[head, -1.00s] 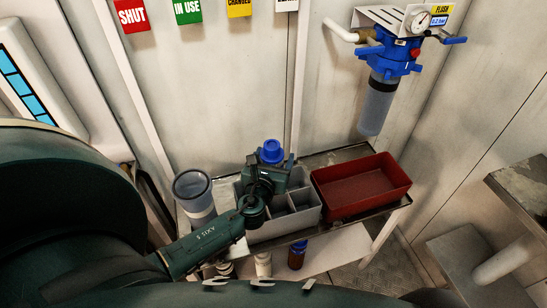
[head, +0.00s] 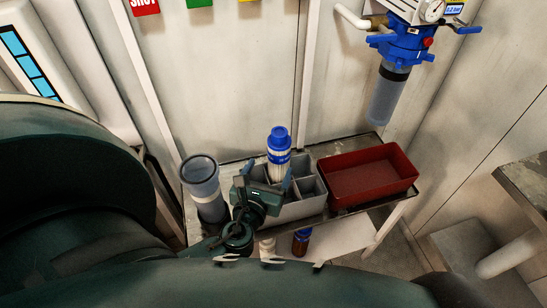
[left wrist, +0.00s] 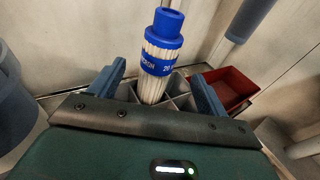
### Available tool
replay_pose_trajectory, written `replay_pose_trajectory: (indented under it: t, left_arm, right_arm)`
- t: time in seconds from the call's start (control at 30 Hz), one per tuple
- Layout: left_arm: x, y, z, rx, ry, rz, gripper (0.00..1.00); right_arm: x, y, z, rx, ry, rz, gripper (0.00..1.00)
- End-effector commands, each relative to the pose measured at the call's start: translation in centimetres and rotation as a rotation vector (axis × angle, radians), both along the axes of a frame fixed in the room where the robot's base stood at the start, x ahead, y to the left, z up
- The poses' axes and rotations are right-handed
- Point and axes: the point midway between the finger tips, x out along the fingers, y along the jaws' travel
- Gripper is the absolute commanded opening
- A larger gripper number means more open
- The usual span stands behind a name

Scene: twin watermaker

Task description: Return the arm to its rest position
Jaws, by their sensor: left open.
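My left gripper (head: 268,186) is open and empty, in front of a grey divided caddy (head: 300,208) on the shelf. In the left wrist view its two blue fingers (left wrist: 155,90) stand apart. A white pleated filter cartridge with a blue cap and blue label (head: 279,148) stands upright in a caddy compartment beyond the fingers; it also shows in the left wrist view (left wrist: 158,62). My gripper hides part of the cartridge's lower end and the caddy's left side in the head view. My right gripper is not in view.
A clear cup-like housing (head: 203,188) stands left of the caddy. A red tray (head: 372,200) sits to its right. A blue filter unit (head: 402,48) with a grey bowl hangs on the wall. Brown bottle (head: 301,241) below the shelf top. A ledge (head: 525,190) juts in at right.

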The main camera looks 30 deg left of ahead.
Motion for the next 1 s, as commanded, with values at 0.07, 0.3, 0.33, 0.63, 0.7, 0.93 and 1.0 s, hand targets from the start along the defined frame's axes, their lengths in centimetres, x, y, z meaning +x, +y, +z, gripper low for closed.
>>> replay_pose_trajectory:
  t: [0.07, 0.3, 0.33, 0.63, 0.7, 0.93, 1.0]
  left_arm:
    - [-0.6, -0.2, 0.1, -0.001, 0.000, 0.000, 0.77]
    - [-0.8, -0.2, 0.2, 0.000, -0.001, 0.000, 0.77]
    - [-0.8, -0.2, 0.2, 0.000, -0.001, 0.000, 0.77]
    - [-0.8, -0.2, 0.2, -0.001, -0.001, 0.000, 0.77]
    - [-0.9, -0.1, 0.2, -0.031, -0.004, 0.015, 0.77]
    - [-3.5, 2.4, 0.1, -0.694, -0.076, 0.376, 0.77]
    - [-5.4, 2.8, -0.5, -1.015, -0.112, 0.576, 0.77]
  right_arm:
    - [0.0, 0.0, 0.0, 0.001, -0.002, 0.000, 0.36]
    - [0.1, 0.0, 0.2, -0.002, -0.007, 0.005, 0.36]
    - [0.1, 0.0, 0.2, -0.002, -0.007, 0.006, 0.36]
    - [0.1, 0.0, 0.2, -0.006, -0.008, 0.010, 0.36]
    - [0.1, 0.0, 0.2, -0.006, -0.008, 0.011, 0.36]
    - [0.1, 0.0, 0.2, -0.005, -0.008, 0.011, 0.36]
    - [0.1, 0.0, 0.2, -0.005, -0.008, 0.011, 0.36]
